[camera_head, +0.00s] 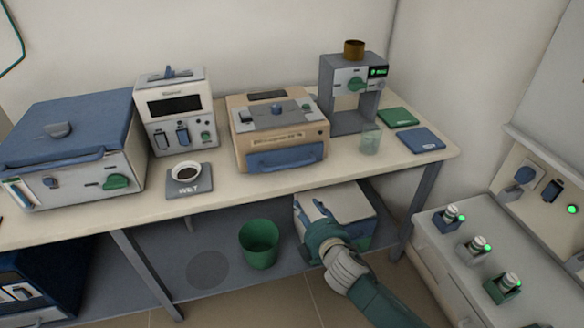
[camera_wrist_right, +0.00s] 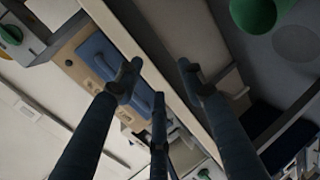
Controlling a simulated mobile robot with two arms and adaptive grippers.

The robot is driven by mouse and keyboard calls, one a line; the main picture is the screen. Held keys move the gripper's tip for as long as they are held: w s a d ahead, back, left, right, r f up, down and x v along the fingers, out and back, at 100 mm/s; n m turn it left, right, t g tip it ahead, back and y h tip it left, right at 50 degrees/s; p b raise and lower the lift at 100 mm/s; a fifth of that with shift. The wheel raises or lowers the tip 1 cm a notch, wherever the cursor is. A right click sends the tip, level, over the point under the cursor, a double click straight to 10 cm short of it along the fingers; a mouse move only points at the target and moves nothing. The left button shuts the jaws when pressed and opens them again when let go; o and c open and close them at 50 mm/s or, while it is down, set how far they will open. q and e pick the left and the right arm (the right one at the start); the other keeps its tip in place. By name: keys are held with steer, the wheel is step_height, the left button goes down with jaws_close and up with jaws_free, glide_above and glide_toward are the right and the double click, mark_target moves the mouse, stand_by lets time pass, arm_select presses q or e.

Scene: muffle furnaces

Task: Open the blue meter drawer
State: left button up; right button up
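A tan meter (camera_head: 240,140) stands on the bench, with a blue drawer front (camera_head: 286,158) low on its face. The drawer front looks flush with the body. The drawer front also shows in the right wrist view (camera_wrist_right: 98,52), left of my fingers. My right gripper (camera_head: 311,208) is in front of the bench edge, below and slightly right of the drawer, apart from it. In the right wrist view my right gripper (camera_wrist_right: 160,82) has its fingers spread with nothing between them. My left gripper is not in view.
The bench edge (camera_head: 222,194) lies between my right gripper and the meter. A blue-lidded furnace (camera_head: 75,130), a white device (camera_head: 172,110), a cup of dark liquid (camera_head: 186,172) and a grey stand (camera_head: 326,85) with a clear beaker (camera_head: 370,140) share the bench. A green bin (camera_head: 260,245) stands below.

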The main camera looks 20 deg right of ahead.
steer(key=n+t, duration=0.2)
glide_toward(291, 166)
steer(key=w, duration=0.2)
steer(key=w+f, duration=0.1)
steer(key=w, duration=0.5)
steer(key=shift+w+f, duration=0.15)
jaws_close()
